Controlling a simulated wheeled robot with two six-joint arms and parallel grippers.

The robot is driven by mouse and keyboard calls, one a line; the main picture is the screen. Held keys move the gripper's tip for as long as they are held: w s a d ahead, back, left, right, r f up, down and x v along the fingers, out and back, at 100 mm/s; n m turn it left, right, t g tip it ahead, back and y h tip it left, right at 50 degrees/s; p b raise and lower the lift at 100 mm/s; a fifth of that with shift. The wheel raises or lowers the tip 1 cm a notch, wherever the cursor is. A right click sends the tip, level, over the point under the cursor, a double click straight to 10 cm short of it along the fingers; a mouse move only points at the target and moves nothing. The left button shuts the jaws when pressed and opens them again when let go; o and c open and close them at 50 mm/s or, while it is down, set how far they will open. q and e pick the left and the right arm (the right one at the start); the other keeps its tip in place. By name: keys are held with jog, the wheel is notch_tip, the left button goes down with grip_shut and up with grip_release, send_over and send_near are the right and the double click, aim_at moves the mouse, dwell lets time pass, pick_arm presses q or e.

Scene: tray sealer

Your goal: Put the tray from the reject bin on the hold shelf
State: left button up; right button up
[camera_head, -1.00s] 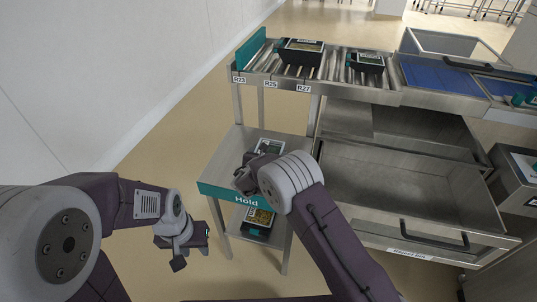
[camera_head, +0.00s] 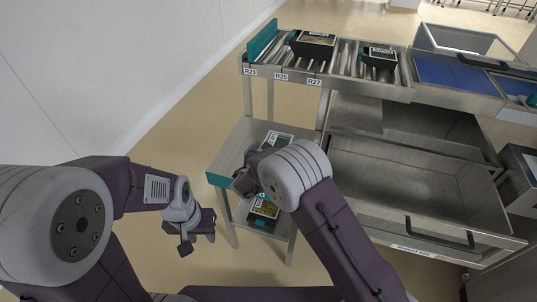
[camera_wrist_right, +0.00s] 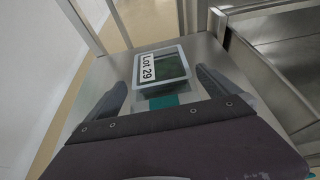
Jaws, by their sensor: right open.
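A dark tray with a white label reading "Lot 29" (camera_wrist_right: 160,68) lies on the upper deck of the hold shelf (camera_wrist_right: 97,82). In the head view the tray (camera_head: 279,139) shows partly behind my right wrist, on the hold shelf (camera_head: 228,158). My right gripper (camera_wrist_right: 168,72) is open, with its fingers on either side of the tray; I cannot tell whether they touch it. The reject bin (camera_head: 372,172) is a pulled-out steel drawer and looks empty. My left gripper (camera_head: 198,226) hangs in free space left of the shelf; its jaws are too unclear to read.
Another tray (camera_head: 264,212) sits on the shelf's lower deck. A roller conveyor (camera_head: 342,58) behind carries two dark trays (camera_head: 312,45) (camera_head: 379,57). The bin's handle (camera_head: 440,235) sticks out at the front. Open floor lies left of the shelf.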

jog(key=v, duration=0.6)
jog(key=shift+p, duration=0.3)
